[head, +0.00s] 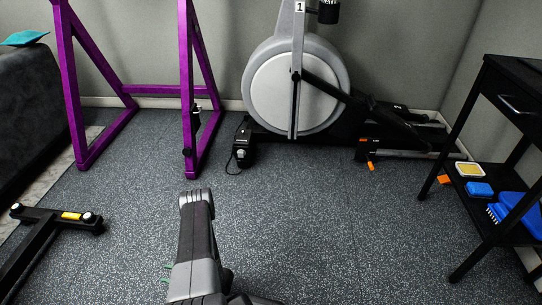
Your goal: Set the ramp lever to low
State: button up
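The elliptical machine (297,85) stands against the back wall, with a large grey round cover and a dark sloping arm. A small orange-tipped lever (371,166) sticks out low at the front of its black base, right of the round cover. It looks like the ramp lever, but its setting and any marks beside it are too small to read. My arm rises from the bottom centre, well apart from the machine and to the left of the lever.
A purple frame (187,75) stands at back left. A black stand with a yellow label (72,216) lies at lower left. A black shelf cart (487,150) holding blue items (480,189) stands at right. Speckled floor (320,220) is clear between my arm and the machine.

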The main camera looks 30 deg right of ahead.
aim_at(370, 164)
jog(key=l+z, duration=0.1)
jog(key=z, duration=0.3)
jog(key=i+z, duration=0.1)
jog(key=z, duration=0.35)
jog(key=l+z, duration=0.1)
jog(key=z, duration=0.3)
jog(key=i+z, duration=0.1)
jog(key=z, duration=0.3)
jog(key=i+z, duration=0.4)
jog(key=i+j+z, duration=0.1)
jog(key=i+z, duration=0.35)
jog(key=i+j+z, duration=0.25)
jog(key=z, duration=0.15)
jog(key=i+j, duration=0.5)
